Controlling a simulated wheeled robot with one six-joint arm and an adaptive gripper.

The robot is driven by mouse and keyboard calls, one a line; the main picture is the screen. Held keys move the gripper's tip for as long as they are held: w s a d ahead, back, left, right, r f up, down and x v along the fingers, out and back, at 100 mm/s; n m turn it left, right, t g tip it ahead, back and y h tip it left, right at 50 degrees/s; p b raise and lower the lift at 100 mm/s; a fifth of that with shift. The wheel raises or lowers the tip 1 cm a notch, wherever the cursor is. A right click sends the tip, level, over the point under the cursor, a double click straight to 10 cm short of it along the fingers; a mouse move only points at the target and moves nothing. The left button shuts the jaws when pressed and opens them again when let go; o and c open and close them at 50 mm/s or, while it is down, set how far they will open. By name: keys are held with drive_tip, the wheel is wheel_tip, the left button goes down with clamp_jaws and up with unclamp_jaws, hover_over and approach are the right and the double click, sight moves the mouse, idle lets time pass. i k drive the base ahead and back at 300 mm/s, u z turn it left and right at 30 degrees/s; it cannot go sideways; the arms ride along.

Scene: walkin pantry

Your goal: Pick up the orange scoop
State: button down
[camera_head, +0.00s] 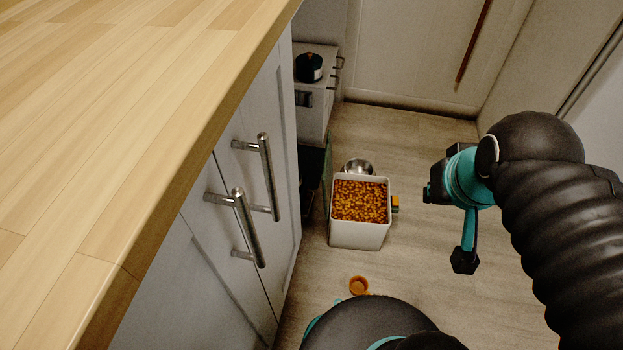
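A small round orange cup-shaped thing, which looks like the orange scoop (359,285), is on the floor in front of the white bin. Its lower edge is close to a dark part of my own body, and I cannot make out a handle clearly. My arm comes in from the right, black and teal. Its end, with my gripper (464,262), hangs above the floor to the right of the bin, well apart from the scoop. The fingers are too small and dark to tell whether they are open or shut.
A white open bin (358,236) full of orange-brown pellets stands on the floor, with a metal bowl (358,166) behind it. A wooden counter (120,110) over grey cabinets with bar handles (267,178) fills the left. The floor right of the bin is clear.

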sight(358, 286)
drive_tip(key=k, duration=2.1)
drive_tip(key=z, duration=0.6)
drive_tip(key=i, duration=1)
